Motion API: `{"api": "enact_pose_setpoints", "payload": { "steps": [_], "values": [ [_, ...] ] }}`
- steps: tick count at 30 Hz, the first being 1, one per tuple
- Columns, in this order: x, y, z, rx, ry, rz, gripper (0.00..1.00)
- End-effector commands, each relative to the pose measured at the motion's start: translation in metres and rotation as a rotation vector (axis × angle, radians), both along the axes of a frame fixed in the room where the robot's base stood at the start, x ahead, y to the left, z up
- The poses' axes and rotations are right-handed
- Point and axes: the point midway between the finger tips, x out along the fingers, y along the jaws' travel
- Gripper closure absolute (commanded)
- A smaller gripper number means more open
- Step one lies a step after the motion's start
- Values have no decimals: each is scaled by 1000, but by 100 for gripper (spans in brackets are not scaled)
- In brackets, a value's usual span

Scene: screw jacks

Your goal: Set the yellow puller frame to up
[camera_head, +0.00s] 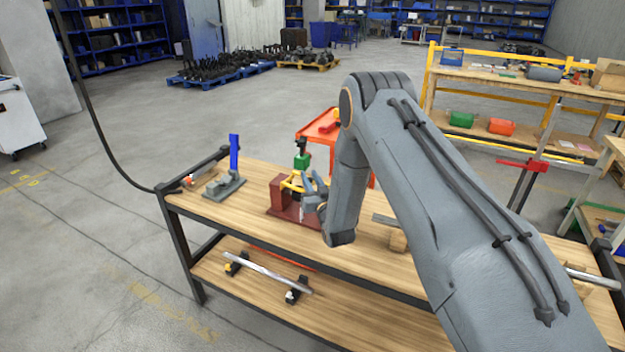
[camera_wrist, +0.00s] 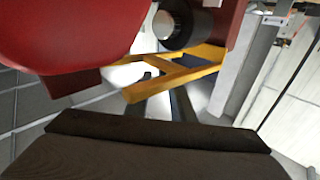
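The yellow puller frame (camera_head: 290,183) is on the red screw-jack stand on the left half of the workbench. In the wrist view its yellow bars (camera_wrist: 172,78) fill the middle, close to the camera and slanting up to the right. The stand's red body (camera_wrist: 65,35) is at upper left, and a dark round part (camera_wrist: 178,27) sits behind the frame. In the head view my gripper (camera_head: 311,183) is just right of the frame, its grey fingers apart. I see no clear grip on the frame. My wrist hides part of the stand, so contact is unclear.
A green part (camera_head: 302,161) tops the stand. Left on the bench (camera_head: 255,233) is a grey fixture with an upright blue lever (camera_head: 234,152). A metal bar lies right of my wrist. A red cart (camera_head: 322,127) stands behind. The lower shelf holds a rod on supports.

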Motion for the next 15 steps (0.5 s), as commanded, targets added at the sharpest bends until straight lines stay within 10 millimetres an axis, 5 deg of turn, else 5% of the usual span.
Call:
{"api": "enact_pose_setpoints", "payload": {
  "steps": [15],
  "values": [
    [-11,-3,-3,-2,3,0,65]
  ]
}}
